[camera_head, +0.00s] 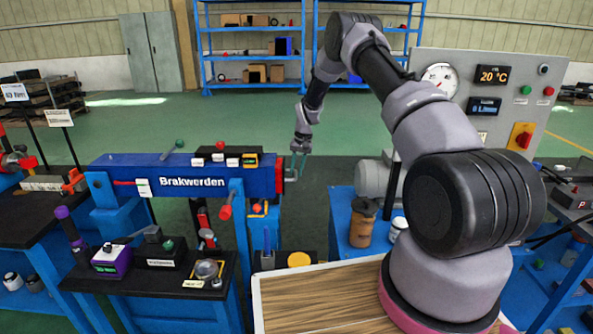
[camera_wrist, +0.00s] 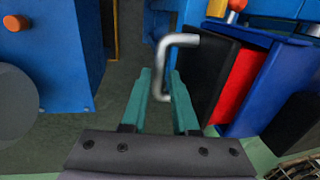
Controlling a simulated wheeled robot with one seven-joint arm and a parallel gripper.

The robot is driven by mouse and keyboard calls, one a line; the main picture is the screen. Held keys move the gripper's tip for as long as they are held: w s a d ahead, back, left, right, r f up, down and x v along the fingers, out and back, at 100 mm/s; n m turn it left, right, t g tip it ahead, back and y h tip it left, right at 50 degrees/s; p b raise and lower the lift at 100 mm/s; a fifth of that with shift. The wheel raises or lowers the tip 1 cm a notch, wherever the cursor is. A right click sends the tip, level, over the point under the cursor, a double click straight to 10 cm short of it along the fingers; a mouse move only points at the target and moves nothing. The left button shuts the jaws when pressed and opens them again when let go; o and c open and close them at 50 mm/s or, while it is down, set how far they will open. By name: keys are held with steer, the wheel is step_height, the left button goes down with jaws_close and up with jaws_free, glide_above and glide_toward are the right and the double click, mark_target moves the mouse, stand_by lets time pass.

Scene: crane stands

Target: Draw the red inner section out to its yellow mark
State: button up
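The red inner section (camera_head: 279,175) shows as a short red band at the right end of the blue boom (camera_head: 135,172) marked "Brakwerden". In the wrist view the red inner section (camera_wrist: 239,86) lies between the blue boom (camera_wrist: 263,88) and a black end plate (camera_wrist: 208,78). A bent silver handle (camera_wrist: 180,40) stands at the black end plate. My gripper (camera_head: 297,168) is at the boom's right end. In the wrist view its teal fingers (camera_wrist: 160,80) are apart, one each side of the handle's shaft, without a clear grip. No yellow mark shows on the red section.
A table with a wooden top (camera_head: 320,295) stands in front. A grey panel (camera_head: 490,100) with gauge and displays is at the right. A brown canister (camera_head: 362,222) stands right of the boom's end. Green floor (camera_head: 240,130) is free behind the boom.

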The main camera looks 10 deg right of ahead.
jaws_close()
steer(key=shift+d, duration=0.1)
stand_by(1.1)
